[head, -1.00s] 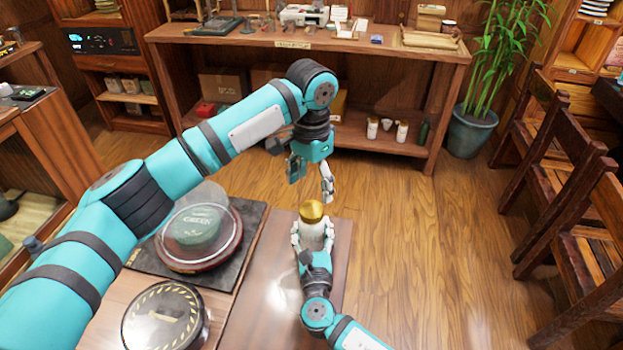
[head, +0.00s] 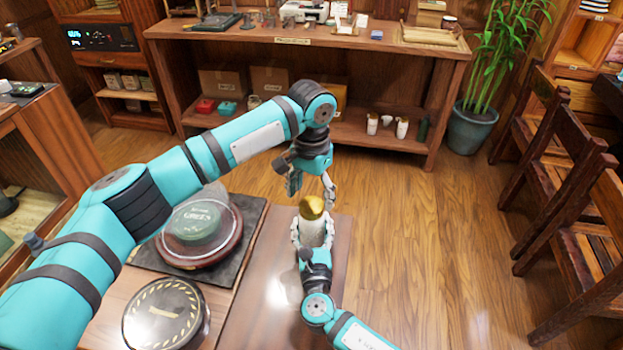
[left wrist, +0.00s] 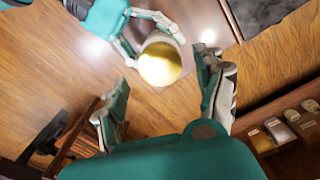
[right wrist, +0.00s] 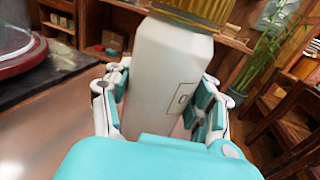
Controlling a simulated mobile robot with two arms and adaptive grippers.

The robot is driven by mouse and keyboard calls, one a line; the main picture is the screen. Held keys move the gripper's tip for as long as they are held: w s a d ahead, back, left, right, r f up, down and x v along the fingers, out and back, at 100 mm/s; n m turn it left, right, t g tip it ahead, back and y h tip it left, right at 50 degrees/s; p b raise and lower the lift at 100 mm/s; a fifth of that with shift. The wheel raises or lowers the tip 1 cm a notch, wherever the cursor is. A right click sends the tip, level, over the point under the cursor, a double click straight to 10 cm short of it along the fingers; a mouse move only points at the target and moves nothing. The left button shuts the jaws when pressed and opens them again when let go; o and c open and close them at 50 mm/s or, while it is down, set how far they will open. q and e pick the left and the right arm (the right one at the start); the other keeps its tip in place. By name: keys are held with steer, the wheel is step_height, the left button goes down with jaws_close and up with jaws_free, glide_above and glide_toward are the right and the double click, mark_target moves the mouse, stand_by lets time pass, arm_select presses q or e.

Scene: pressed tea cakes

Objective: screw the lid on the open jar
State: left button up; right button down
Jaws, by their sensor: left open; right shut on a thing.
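The white jar (head: 314,232) is held in my right gripper (head: 313,238) near the table's far right corner, and it also shows in the right wrist view (right wrist: 168,75). The gold lid (head: 312,206) sits on its mouth and looks slightly tilted in the head view. I cannot tell whether it is threaded on. My left gripper (head: 312,190) is open just above and behind the lid. In the left wrist view the lid (left wrist: 160,64) is beyond the open fingertips, apart from them. The jar's base is hidden by the right gripper.
A dark tray (head: 252,228) on the table bears a glass-covered green tea cake (head: 200,222). A wooden shelf (head: 300,38) stands across the floor, with chairs (head: 570,225) at right.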

mark_target(312, 205)
arm_select(q)
steer(key=shift+f, duration=1.55)
steer(key=c, duration=1.3)
steer(key=o, duration=1.4)
steer(key=shift+r, duration=0.1)
step_height(312, 205, up, 12)
steer(key=shift+f, duration=0.1)
